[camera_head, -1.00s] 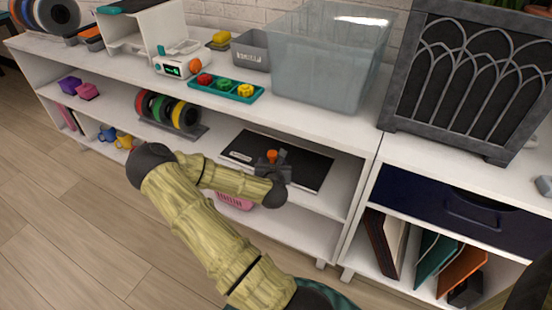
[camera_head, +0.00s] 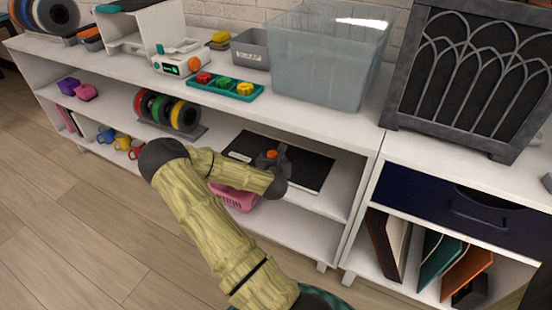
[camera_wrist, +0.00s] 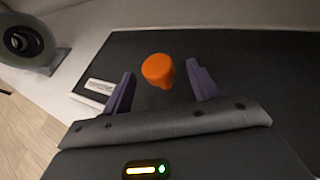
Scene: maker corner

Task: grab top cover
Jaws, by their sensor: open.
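A flat black panel (camera_head: 312,172) with an orange knob (camera_head: 271,154) and a white label lies on the middle shelf; it looks like the top cover. In the wrist view the black panel (camera_wrist: 245,70) fills most of the picture, and the orange knob (camera_wrist: 158,69) stands up from it. My gripper (camera_wrist: 160,78) is open, with one dark finger to each side of the knob and gaps between. In the head view my gripper (camera_head: 270,160) is over the panel and hides part of it. I cannot tell the exact height of the fingertips against the knob.
The top board of the white shelf unit (camera_head: 225,112) is above the panel. A spool rack (camera_head: 168,112) stands left on the same shelf, and a pink basket (camera_head: 236,198) sits below. A clear bin (camera_head: 325,60) and a dark blue drawer (camera_head: 440,195) are nearby.

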